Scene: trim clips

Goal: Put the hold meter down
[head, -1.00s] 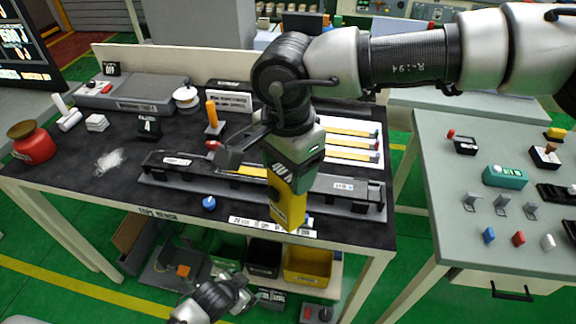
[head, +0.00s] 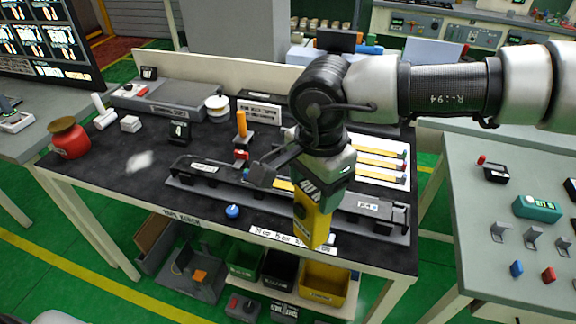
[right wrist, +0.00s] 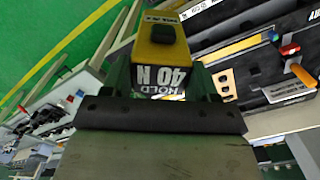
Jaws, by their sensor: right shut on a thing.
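The hold meter (head: 313,222) is a yellow block with a dark "40 N" display, seen near the front edge of the black-topped bench. My right gripper (head: 324,180) points down and is shut on its upper part. In the right wrist view the hold meter (right wrist: 162,50) sits between the fingers of the right gripper (right wrist: 170,88), its label reading "HOLD 40 N". The gap between the meter and the bench is hard to judge. My left gripper is not in view.
The bench (head: 110,175) carries a long dark fixture (head: 215,177) behind the meter, a blue knob (head: 232,212), an orange-handled tool (head: 241,125) and a red jar (head: 69,138). A label strip (head: 272,236) lies along the front edge. A grey table (head: 470,220) stands at right.

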